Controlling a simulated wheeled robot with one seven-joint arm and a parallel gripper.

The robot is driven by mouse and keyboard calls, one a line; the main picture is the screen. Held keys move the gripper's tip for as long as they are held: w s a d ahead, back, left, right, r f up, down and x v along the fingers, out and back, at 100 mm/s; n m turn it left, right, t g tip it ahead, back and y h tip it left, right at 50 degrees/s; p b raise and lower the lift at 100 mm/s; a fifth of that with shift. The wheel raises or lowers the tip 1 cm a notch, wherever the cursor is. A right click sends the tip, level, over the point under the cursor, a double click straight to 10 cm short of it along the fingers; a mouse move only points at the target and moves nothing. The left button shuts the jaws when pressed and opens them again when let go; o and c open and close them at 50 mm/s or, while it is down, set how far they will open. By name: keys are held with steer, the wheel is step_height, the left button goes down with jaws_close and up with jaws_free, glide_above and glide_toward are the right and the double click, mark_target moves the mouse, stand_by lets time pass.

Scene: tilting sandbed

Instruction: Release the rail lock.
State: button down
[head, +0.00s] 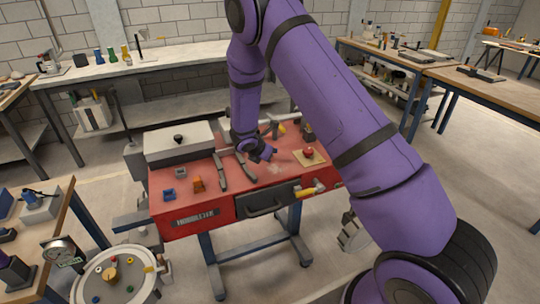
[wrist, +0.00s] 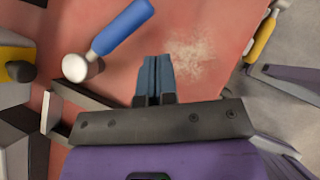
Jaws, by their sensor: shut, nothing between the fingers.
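My gripper (head: 264,153) is shut and empty, low over the red bench top (head: 235,198). In the wrist view its blue-grey fingertips (wrist: 154,75) are pressed together over the red surface, beside a pale dusty patch (wrist: 192,58). A yellow lever (head: 307,191) sits on the front right edge of the red bench; a yellow part at that edge also shows in the wrist view (wrist: 262,38). I cannot tell for certain which part is the rail lock. A blue handle with a white round end (wrist: 122,27) lies left of the fingertips, apart from them.
Two dark bars (head: 220,172) lie on the bench top, left of my gripper. A red button on a tan plate (head: 308,153) stands to the right. A grey-lidded box (head: 180,143) stands at the back left. A drawer handle (head: 266,206) projects at the front.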

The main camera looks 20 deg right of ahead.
steer(key=s+a+r, duration=0.3)
steer(key=s+r, duration=0.2)
steer(key=r, duration=0.2)
steer(key=shift+s+a+r, duration=0.35)
steer(key=shift+a+r, duration=0.05)
